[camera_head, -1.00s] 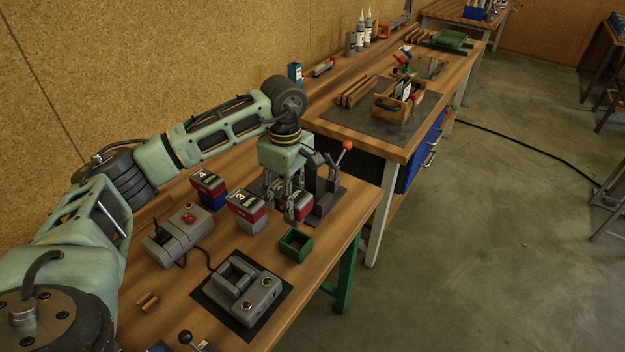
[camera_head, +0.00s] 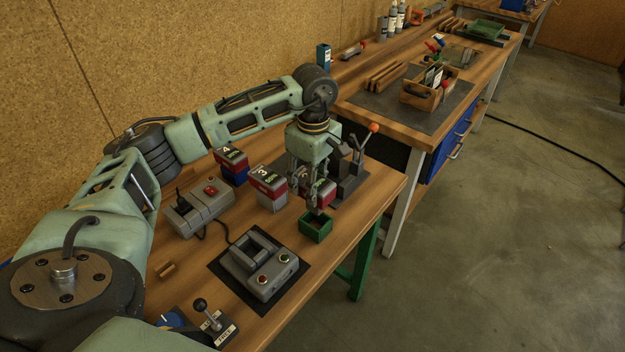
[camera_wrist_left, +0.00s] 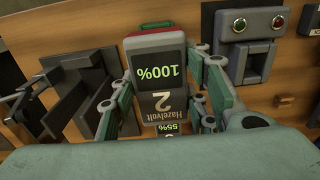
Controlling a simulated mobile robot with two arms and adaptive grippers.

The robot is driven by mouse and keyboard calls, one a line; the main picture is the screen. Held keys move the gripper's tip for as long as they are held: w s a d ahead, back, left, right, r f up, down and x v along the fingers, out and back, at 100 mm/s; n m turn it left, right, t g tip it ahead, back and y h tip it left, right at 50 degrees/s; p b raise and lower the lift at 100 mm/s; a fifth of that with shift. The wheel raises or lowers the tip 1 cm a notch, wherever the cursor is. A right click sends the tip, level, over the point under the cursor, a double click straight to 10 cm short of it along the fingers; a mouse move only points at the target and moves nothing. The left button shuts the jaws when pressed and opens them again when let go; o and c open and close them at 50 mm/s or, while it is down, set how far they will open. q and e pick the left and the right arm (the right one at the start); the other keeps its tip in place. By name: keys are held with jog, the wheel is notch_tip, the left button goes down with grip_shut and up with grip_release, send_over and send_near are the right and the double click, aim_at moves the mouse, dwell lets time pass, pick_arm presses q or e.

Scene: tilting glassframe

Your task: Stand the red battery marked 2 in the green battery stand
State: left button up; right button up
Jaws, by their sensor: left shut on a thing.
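My left gripper (camera_head: 311,194) is shut on the red battery marked 2 (camera_head: 325,191), which is upright between the fingers. In the left wrist view, the battery (camera_wrist_left: 160,75) shows a green 100% display and the number 2. The green battery stand (camera_head: 316,229) is an open-topped box near the bench's front edge. The battery's lower end is right over the stand's opening; I cannot tell whether it has entered. In the wrist view a bit of green, apparently the stand (camera_wrist_left: 157,25), shows behind the battery. My right gripper is not in view.
Battery 3 (camera_head: 268,188) and battery 4 (camera_head: 232,166) stand left of the gripper. A grey charger-like unit with two buttons (camera_head: 258,266) lies in front on a dark mat. A lever fixture (camera_head: 352,170) with an orange knob stands close behind the gripper.

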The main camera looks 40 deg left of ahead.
pick_arm(q)
notch_tip(320, 180, down, 2)
jog(key=shift+f+b, duration=0.25)
jog(key=shift+b, duration=0.45)
jog(key=shift+f, duration=0.1)
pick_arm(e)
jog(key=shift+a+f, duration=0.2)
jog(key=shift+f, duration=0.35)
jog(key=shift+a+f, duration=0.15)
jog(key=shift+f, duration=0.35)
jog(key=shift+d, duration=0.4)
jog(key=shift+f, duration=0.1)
pick_arm(q)
jog(key=shift+b, duration=0.3)
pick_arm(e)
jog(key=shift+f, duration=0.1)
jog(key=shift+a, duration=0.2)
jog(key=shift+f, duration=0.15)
pick_arm(q)
jog(key=shift+f+b, duration=0.6)
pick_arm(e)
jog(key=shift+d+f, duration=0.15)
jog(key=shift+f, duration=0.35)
pick_arm(q)
jog(key=shift+f+b, duration=1.65)
jog(key=shift+f, duration=0.5)
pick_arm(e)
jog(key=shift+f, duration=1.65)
